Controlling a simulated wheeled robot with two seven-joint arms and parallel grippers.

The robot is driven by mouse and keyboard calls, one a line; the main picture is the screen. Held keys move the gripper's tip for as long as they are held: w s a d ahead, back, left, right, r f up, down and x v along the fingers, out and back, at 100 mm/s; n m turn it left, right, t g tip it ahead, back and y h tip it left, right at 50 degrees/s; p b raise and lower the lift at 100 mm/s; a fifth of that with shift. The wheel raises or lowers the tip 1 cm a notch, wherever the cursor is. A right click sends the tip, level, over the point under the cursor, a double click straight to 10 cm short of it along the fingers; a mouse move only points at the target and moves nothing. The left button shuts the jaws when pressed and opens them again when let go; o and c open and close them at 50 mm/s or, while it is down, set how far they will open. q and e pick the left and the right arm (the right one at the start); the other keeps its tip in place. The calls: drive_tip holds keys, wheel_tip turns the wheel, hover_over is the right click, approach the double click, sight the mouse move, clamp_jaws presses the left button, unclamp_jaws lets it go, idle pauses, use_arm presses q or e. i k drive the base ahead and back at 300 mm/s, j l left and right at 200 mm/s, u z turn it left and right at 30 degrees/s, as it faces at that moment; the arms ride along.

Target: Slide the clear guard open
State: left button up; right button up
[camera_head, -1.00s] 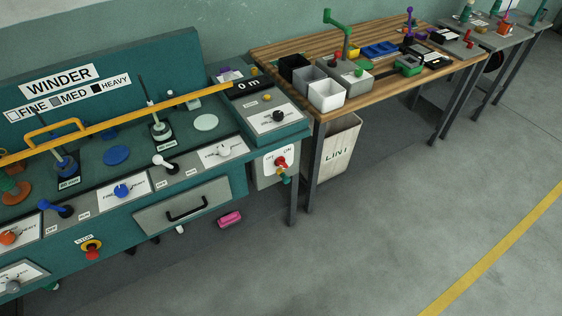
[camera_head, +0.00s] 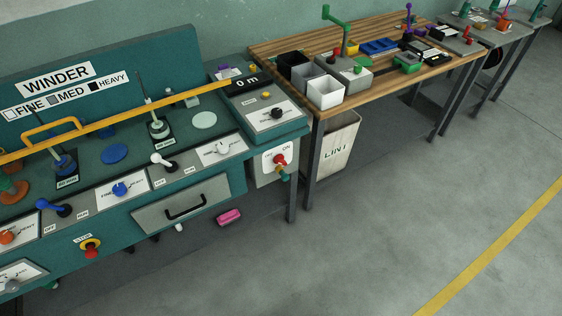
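The winder machine (camera_head: 190,140) stands at the left, a teal console with a sign on its back panel. A yellow rail (camera_head: 120,121) runs slantwise along the console, with a raised yellow handle (camera_head: 52,128) at its left part. The clear guard itself is hard to make out; the rail and handle look like its frame, crossing in front of the spindles. Whether it is open or shut I cannot tell. Neither of my grippers shows in the head view.
A wooden workbench (camera_head: 385,80) with grey and white bins stands right of the winder. A bin marked LINT (camera_head: 336,148) stands beneath it. A pink object (camera_head: 229,217) lies under the console. The grey floor (camera_head: 400,230) in front is clear, with a yellow line at right.

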sight(81, 130)
drive_tip(key=u, duration=1.55)
